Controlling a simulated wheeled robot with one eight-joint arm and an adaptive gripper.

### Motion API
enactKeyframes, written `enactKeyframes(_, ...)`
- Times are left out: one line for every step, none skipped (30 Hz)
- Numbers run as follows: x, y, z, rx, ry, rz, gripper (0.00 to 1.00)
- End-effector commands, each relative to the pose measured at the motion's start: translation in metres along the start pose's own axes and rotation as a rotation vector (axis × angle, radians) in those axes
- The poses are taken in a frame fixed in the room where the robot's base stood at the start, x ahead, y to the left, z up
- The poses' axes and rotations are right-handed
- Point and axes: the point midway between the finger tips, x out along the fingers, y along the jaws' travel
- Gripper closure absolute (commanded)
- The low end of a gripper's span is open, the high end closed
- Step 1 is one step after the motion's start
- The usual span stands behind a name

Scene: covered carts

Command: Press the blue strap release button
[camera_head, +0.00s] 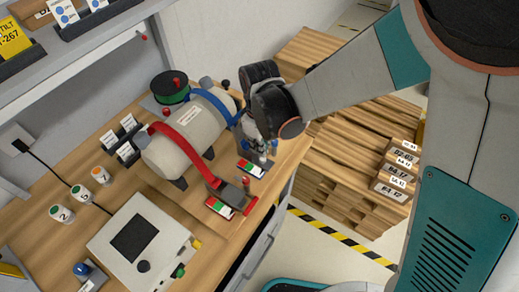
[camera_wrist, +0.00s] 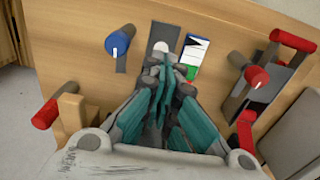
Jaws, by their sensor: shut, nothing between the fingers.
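A grey tank (camera_head: 185,139) lies on the bench with a blue strap (camera_head: 217,105) and a red strap (camera_head: 184,148) over it. My gripper (camera_head: 262,154) is shut and empty, pointing down by the blue strap's front end. In the wrist view my gripper's fingertips (camera_wrist: 163,65) are together over the near end of a dark plate (camera_wrist: 160,33). A pale round button-like part (camera_wrist: 161,47) on that plate is partly hidden by the fingertips. I cannot tell whether they touch it. A blue-capped lever (camera_wrist: 119,40) stands left of the plate, and a red-green-white indicator (camera_wrist: 193,55) lies right.
The red strap's lever (camera_wrist: 257,77) and red-ended parts (camera_wrist: 292,40) are at the right in the wrist view. A control box (camera_head: 143,240) stands on the bench front. Stacked wood (camera_head: 365,130) is beyond the bench edge. A green-black spool (camera_head: 171,87) is behind the tank.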

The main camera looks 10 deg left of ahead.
Motion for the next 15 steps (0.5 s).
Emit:
enactKeyframes(-0.017,0.0,0.0,0.0,0.001,0.001,1.0)
enactKeyframes(-0.024,0.0,0.0,0.0,0.001,0.001,1.0)
enactKeyframes(-0.032,0.0,0.0,0.0,0.001,0.001,1.0)
enactKeyframes(-0.039,0.0,0.0,0.0,0.001,0.001,1.0)
enactKeyframes(-0.046,0.0,-0.001,0.0,0.001,0.001,1.0)
enactKeyframes(-0.054,0.0,0.0,0.0,0.001,0.001,1.0)
enactKeyframes(-0.06,0.0,0.0,0.0,0.001,0.001,1.0)
enactKeyframes(-0.066,0.001,-0.001,0.0,0.001,0.001,1.0)
enactKeyframes(-0.073,0.001,-0.001,0.0,0.001,0.001,1.0)
enactKeyframes(-0.077,0.0,-0.001,0.0,0.001,0.001,1.0)
enactKeyframes(-0.082,0.0,0.0,0.0,0.001,0.001,1.0)
enactKeyframes(-0.087,0.0,-0.001,-0.001,0.001,0.001,1.0)
enactKeyframes(-0.09,0.0,-0.001,-0.001,0.001,0.001,1.0)
enactKeyframes(-0.093,0.0,-0.001,-0.001,0.001,0.001,1.0)
enactKeyframes(-0.097,0.0,-0.001,-0.001,0.001,0.001,1.0)
